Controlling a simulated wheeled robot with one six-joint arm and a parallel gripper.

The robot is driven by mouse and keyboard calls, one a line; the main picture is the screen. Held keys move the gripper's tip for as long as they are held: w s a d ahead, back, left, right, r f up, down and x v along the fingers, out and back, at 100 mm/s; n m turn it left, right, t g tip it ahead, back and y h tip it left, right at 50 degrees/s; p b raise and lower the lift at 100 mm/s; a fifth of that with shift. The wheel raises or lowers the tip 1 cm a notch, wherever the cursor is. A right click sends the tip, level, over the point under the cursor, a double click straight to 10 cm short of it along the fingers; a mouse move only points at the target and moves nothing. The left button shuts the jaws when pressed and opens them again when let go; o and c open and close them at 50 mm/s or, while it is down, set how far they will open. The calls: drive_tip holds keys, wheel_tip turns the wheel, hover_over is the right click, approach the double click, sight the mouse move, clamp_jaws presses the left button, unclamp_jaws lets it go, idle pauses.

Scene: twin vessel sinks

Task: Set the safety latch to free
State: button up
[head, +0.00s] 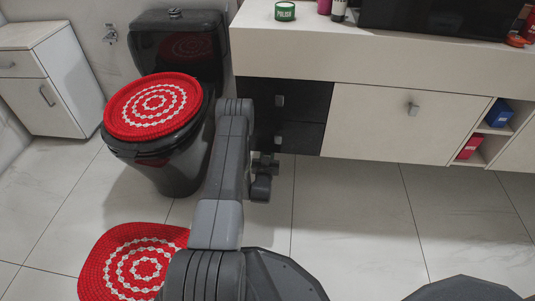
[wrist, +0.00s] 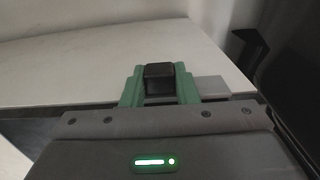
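In the wrist view, the two green fingers of my gripper (wrist: 160,88) stand on either side of a small black block (wrist: 160,72). I see no gap between the block and the fingers, so they look closed on it. A flat grey plate (wrist: 212,87) lies just right of the fingers, against a pale panel. The block and plate look like the safety latch, but no marking shows its setting. In the head view, my arm reaches to the front of the dark drawers (head: 306,101), and the fingertips and latch are hidden there.
A black toilet (head: 185,178) with a red-and-white cover (head: 152,105) stands left of my arm. A pale cabinet door (head: 392,124) is right of the drawers.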

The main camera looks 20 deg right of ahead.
drive_tip(key=shift+w+a, duration=0.6)
drive_tip(key=shift+a, duration=0.35)
drive_tip(key=shift+w+a, duration=0.55)
drive_tip(key=shift+a, duration=0.4)
clamp_jaws()
drive_tip(key=o, duration=1)
unclamp_jaws()
drive_tip(key=shift+a, duration=0.1)
drive_tip(key=p+v, duration=0.4)
drive_tip(key=v, duration=0.9)
drive_tip(key=shift+s+a, duration=0.2)
drive_tip(key=shift+s, duration=0.1)
drive_tip(key=shift+w, duration=0.15)
